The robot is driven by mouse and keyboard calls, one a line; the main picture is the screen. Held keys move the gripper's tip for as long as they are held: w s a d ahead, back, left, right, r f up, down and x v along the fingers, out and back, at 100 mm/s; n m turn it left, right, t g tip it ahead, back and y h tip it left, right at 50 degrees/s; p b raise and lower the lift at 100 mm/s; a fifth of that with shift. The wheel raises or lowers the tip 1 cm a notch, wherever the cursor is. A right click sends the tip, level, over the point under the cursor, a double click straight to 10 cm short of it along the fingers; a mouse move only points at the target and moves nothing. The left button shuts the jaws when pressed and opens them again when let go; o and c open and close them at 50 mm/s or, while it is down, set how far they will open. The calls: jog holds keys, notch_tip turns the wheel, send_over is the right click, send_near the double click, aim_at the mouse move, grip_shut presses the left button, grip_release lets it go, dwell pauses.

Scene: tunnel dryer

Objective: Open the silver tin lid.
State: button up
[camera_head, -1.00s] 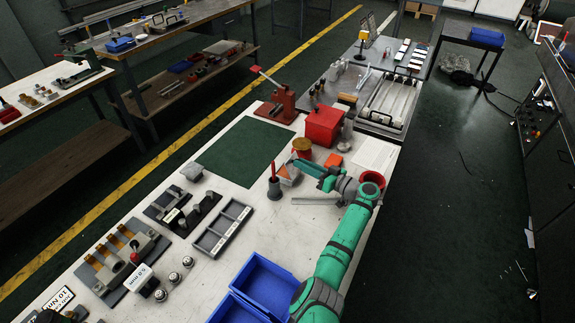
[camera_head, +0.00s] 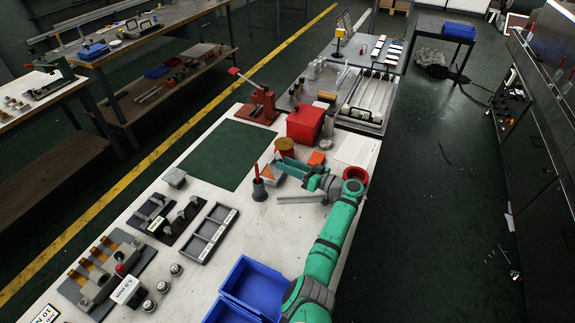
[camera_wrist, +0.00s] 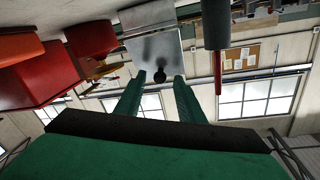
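The silver tin (camera_wrist: 152,46) shows in the wrist view as a grey metal box with a dark round knob (camera_wrist: 159,76) at its lid end. In the head view a small silver and orange shape (camera_head: 273,171), apparently this tin, sits on the bench beside my gripper and is partly hidden by it. My gripper (camera_wrist: 156,88) is open, its two green fingers apart with the knob showing in the gap between their tips. I cannot tell whether the fingers touch the knob. The lid looks closed. My gripper also shows in the head view (camera_head: 279,161).
A dark cup (camera_head: 260,188) with a red rod stands to the left of the tin. A brown-gold can (camera_head: 287,144) and a red box (camera_head: 305,124) stand behind it. A grey bar (camera_head: 302,199) lies in front. A green mat (camera_head: 222,153) leaves clear room at left.

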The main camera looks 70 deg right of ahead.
jog(key=v, duration=1)
jog(key=shift+s, duration=0.4)
jog(key=shift+a, duration=0.15)
